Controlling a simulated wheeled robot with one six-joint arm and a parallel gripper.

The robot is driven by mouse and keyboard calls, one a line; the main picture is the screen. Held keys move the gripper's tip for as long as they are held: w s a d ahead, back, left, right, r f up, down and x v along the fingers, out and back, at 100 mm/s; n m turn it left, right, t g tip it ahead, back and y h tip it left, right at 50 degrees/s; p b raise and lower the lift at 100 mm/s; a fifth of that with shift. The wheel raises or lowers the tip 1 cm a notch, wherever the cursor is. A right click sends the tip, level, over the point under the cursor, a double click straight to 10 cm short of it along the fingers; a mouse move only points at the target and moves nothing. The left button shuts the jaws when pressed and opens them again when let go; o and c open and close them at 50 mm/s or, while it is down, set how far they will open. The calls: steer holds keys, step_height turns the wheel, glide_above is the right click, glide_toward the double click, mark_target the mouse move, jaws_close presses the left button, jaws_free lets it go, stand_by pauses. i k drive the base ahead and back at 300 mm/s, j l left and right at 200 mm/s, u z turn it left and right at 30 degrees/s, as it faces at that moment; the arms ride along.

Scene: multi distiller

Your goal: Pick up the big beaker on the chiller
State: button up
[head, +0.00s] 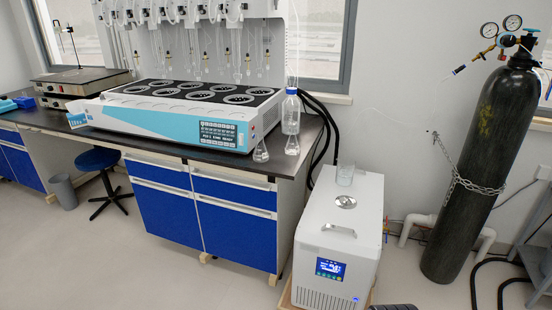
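A clear glass beaker (344,176) stands upright on the back part of the white chiller's top. The chiller (311,244) is a white box on the floor right of the lab bench. Its top has a round metal cap (346,202) and a grey handle (339,230) in front of the beaker. A lit blue display is on its front face. My gripper is not in view. A small dark part at the bottom edge, right of the chiller, is too little to identify.
The bench (284,167) holds a multi-position distiller (190,125), small flasks (292,145) and a blue-capped bottle (290,108) near its right end. Black hoses run behind the chiller. A chained black gas cylinder (486,170) stands at right. Floor left of the chiller is clear.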

mark_target(345, 172)
steer(key=i+z, duration=0.35)
steer(key=i, duration=0.3)
steer(key=i+z, duration=0.35)
steer(key=i, duration=0.3)
